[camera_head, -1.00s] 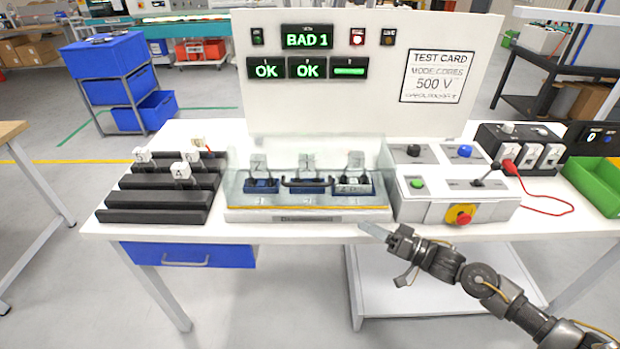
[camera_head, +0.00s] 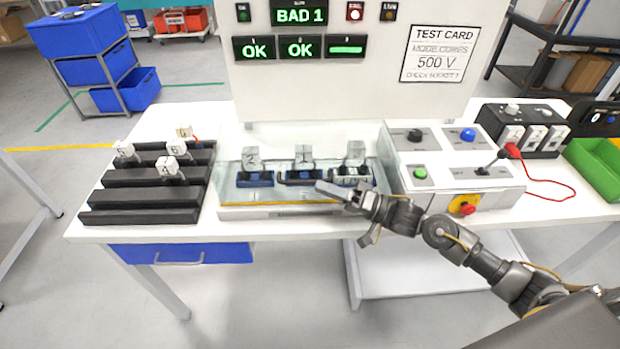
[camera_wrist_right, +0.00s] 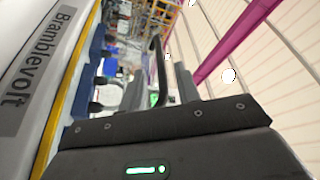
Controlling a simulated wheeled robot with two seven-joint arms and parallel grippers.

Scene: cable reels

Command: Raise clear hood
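The clear hood (camera_head: 232,172) is down over the test bay. It covers several blue sockets with grey-white tagged blocks standing in them. Its black handle (camera_head: 287,182) runs along the front, its right part hidden behind my right gripper (camera_head: 324,188). In the right wrist view the gripper's two fingers (camera_wrist_right: 160,88) stand apart, with the dark handle bar (camera_wrist_right: 156,58) appearing between or just beyond them. Whether they touch it I cannot tell. My left gripper is not in view.
The control box (camera_head: 455,190) with a red-yellow stop button (camera_head: 463,205) stands right of the hood, close to my right arm. A black rack (camera_head: 150,196) with tagged blocks is on the left. The display panel (camera_head: 350,90) rises behind. A green bin (camera_head: 597,165) is far right.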

